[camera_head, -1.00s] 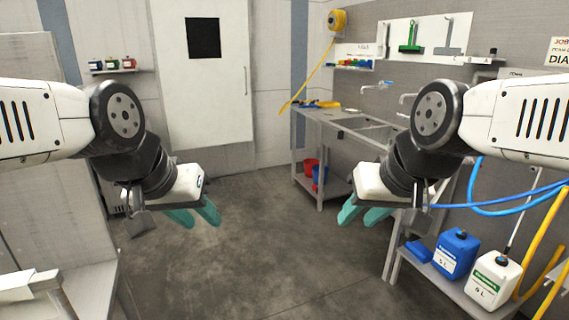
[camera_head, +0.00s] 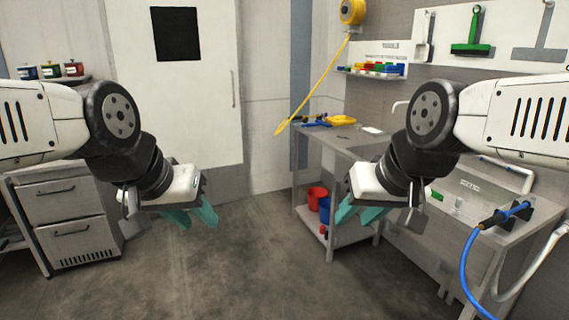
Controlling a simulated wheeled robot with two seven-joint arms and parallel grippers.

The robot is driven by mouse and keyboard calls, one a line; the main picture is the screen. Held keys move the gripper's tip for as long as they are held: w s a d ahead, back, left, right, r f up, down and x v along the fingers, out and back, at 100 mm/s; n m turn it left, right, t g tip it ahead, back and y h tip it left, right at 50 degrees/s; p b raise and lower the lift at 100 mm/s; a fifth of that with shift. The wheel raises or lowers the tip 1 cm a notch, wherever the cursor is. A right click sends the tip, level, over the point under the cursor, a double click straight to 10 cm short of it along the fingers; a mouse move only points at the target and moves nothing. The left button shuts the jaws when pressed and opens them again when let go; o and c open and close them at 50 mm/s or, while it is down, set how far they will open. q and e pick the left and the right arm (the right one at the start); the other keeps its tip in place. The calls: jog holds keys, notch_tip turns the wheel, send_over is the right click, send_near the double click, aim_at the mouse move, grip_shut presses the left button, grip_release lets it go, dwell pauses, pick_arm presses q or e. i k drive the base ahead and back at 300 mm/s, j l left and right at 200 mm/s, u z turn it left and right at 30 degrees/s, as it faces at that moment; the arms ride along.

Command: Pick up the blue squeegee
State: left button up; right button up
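A blue item (camera_head: 313,121), perhaps the blue squeegee, lies at the far end of the metal table beside a yellow item; it is too small to make out its shape. My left gripper (camera_head: 190,217) hangs over the floor at left centre, its two teal fingers apart and empty. My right gripper (camera_head: 358,213) is in front of the table's lower part in the picture, its teal fingers apart and empty. Both grippers are well short of the blue item and touch nothing.
The metal table (camera_head: 345,140) runs along the right wall, with a red bucket (camera_head: 317,197) on its lower shelf. A yellow item (camera_head: 341,120) lies on top. A green tool (camera_head: 470,47) hangs on the wall. A blue hose (camera_head: 466,262) is at right. The middle floor is clear.

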aim_at(314, 125)
jog(key=i, duration=2.25)
jog(key=i+j+z, duration=0.1)
jog(key=i+z, duration=0.15)
jog(key=i, duration=0.35)
jog(key=i+j+z, duration=0.3)
jog(key=i, duration=0.3)
jog(key=i+j+z, duration=0.25)
jog(key=i, duration=0.3)
jog(key=i+j+z, duration=0.25)
jog(key=i+j, duration=0.2)
jog(key=i, duration=0.1)
